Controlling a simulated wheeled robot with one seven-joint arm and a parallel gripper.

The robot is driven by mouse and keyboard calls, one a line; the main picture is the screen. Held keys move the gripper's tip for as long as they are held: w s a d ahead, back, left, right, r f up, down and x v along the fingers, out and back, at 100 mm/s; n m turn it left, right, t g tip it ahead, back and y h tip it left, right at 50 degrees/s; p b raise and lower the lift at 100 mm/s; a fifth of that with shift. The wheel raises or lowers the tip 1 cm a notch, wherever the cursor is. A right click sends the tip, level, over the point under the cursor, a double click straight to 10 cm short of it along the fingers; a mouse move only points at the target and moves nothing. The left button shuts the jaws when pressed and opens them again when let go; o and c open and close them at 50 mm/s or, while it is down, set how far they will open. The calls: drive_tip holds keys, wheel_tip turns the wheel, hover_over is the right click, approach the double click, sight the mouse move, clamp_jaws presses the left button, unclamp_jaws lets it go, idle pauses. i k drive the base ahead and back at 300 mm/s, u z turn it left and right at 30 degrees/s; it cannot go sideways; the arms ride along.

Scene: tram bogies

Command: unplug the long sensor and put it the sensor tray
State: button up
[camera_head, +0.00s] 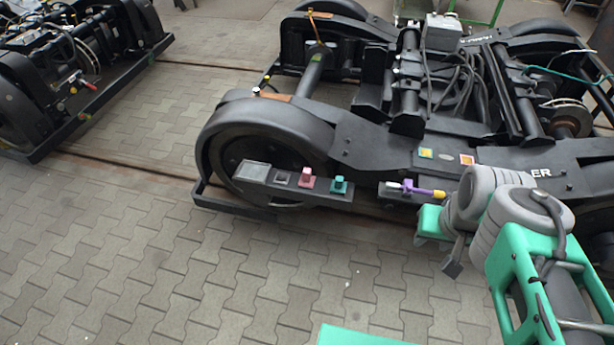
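A long purple piece with a yellow end and a pale tip (411,188), which looks like the long sensor, lies along a dark ledge on the side of the bogie. Whether it is plugged in is too small to tell. A shallow light grey square tray (253,171), perhaps the sensor tray, sits at the left end of the ledge and looks empty. My grey and green arm comes in from the right, its end just right of and below the purple piece. A dark part (452,268) hanging there may be my gripper; its fingers cannot be made out.
Between tray and purple piece, the ledge carries a dark block (283,177), a pink block (307,178) and a teal block (339,186). The black bogie (390,145) stands behind. Another bogie (70,75) is at upper left. The paved floor (150,250) in front is clear.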

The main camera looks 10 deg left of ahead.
sight(306, 175)
drive_tip(key=u, duration=0.5)
drive_tip(key=i, duration=1.7)
drive_tip(key=u, duration=3.3)
